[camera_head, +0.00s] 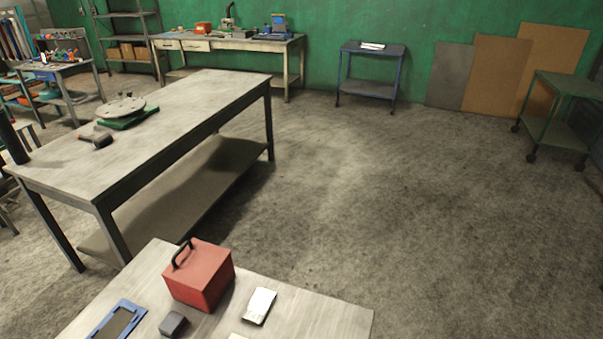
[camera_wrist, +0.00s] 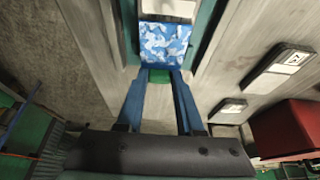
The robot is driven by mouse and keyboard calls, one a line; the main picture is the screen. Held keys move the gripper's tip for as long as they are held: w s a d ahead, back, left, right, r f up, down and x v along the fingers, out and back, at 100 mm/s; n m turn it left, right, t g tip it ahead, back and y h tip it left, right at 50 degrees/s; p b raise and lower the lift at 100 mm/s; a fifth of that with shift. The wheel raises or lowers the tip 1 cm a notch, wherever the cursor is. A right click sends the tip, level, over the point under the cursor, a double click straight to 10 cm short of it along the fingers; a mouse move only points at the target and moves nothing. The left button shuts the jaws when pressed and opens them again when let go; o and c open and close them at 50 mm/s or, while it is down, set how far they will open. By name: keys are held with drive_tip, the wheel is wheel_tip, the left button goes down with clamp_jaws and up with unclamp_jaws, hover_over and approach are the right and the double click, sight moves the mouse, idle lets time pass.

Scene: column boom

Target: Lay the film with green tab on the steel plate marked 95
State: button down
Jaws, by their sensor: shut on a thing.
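My gripper (camera_wrist: 160,76) shows in the wrist view, its two blue fingers shut on the green tab (camera_wrist: 160,75) of the film. The film (camera_wrist: 166,45) is a blue and white camouflage-patterned sheet reaching out beyond the fingertips. A pale plate (camera_wrist: 170,8) in a dark surround shows just beyond the film; its marking is not readable. At right, a plate with a white label (camera_wrist: 284,69) lies on the grey surface; its number is too small to read surely. A smaller pale plate (camera_wrist: 229,108) lies nearer. I cannot make out which plate is marked 95. The head view does not show my gripper.
In the head view, a near table (camera_head: 335,318) holds a red box (camera_head: 205,278) with a black handle, a blue-framed tray (camera_head: 103,332), a dark block (camera_head: 173,324) and a pale plate (camera_head: 259,305). A long workbench (camera_head: 190,100) stands behind.

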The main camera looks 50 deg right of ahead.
idle(0.4)
drive_tip(key=shift+c, duration=2.3)
unclamp_jaws()
drive_tip(key=o, duration=0.5)
drive_tip(key=shift+c, duration=0.2)
drive_tip(key=shift+r+p, duration=3.45)
